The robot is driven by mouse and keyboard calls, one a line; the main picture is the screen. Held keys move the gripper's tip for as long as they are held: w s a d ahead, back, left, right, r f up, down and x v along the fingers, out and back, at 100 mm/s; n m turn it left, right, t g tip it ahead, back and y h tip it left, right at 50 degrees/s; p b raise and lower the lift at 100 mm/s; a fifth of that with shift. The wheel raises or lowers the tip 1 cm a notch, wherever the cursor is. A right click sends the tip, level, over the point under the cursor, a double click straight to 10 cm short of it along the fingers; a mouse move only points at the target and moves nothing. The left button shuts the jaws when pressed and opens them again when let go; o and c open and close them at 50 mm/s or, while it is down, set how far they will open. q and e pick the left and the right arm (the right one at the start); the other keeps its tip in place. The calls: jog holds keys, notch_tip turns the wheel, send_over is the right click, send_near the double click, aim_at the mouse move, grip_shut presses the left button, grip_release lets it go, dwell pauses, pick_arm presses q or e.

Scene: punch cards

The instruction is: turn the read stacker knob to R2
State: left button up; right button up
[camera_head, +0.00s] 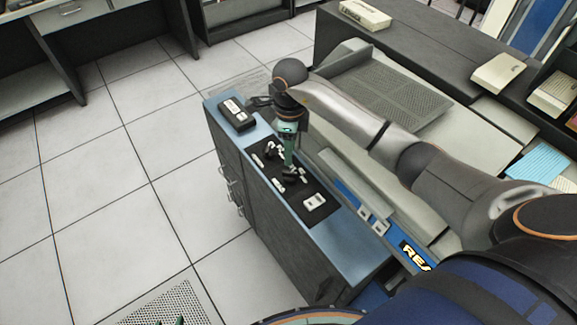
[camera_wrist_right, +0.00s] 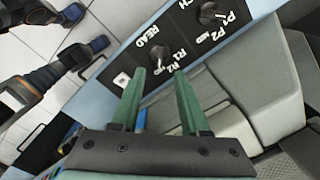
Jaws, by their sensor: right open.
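The read stacker knob (camera_wrist_right: 158,57) is a small round black knob on a dark panel strip (camera_wrist_right: 120,58). White letters READ stand beside it, with R1 and R2 on the side toward my right finger. I cannot clearly tell where its pointer stands. My right gripper (camera_wrist_right: 160,74) is open, with its two green fingertips just short of the knob and to either side of it; no contact shows. In the head view my right gripper (camera_head: 289,172) points down over the panel (camera_head: 315,186) and hides part of it.
A second knob (camera_wrist_right: 212,14), marked P1 and P2, sits further along the panel. A black box (camera_head: 237,114) stands on the blue cabinet top (camera_head: 345,245). A grey machine cover (camera_head: 340,185) rises beside the panel. Tiled floor (camera_head: 100,170) lies open at left.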

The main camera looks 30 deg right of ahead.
aim_at(290, 171)
notch_tip(290, 171, down, 8)
jog(key=shift+c, duration=0.2)
grip_shut()
dwell(0.4)
